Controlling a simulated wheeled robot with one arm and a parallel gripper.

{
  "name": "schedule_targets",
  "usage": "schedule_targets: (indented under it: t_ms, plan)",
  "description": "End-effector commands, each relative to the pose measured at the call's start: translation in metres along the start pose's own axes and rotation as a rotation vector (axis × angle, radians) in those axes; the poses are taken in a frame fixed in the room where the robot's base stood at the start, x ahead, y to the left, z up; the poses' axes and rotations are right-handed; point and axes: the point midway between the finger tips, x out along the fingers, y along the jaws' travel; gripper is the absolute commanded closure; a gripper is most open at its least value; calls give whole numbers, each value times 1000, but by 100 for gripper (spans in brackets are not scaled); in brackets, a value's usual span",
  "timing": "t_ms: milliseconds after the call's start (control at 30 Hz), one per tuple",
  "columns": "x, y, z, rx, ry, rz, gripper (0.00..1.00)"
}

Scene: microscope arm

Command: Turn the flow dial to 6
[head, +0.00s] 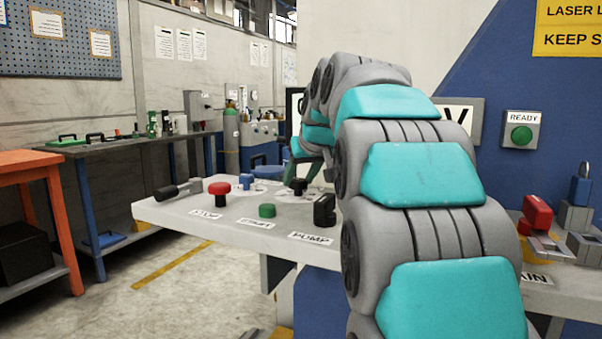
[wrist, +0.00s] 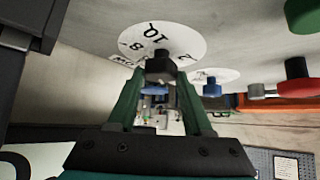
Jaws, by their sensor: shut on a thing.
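A black dial knob (head: 298,186) stands on a white numbered disc (head: 284,197) on the grey bench top. In the wrist view, the knob (wrist: 159,68) sits between the green fingertips of my gripper (wrist: 160,80), which is shut on it. The disc (wrist: 182,46) there shows 10 and 8 upside down; other numbers are partly hidden. I cannot read the knob's setting or a flow label. In the head view my gripper (head: 303,172) reaches the knob from behind, partly hidden by my arm.
A blue knob (head: 245,181) on another white disc stands left of the black knob. A red button (head: 219,189), a green button (head: 267,210) and a black switch (head: 325,210) marked PUMP stand nearer the front edge.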

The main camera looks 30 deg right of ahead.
Motion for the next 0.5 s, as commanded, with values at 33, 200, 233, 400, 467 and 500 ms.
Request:
schedule_targets:
  t_ms: [33, 200, 233, 400, 467, 500]
  plan:
    - [-3, -1, -1, 28, -2, 34, 100]
    - [-3, -2, -3, 142, 0, 151, 100]
    - [-3, -2, -3, 162, 1, 171, 100]
    - [-2, -4, -4, 276, 2, 285, 100]
    - [-2, -4, -4, 316, 2, 325, 100]
    - [-1, -5, -4, 343, 1, 351, 100]
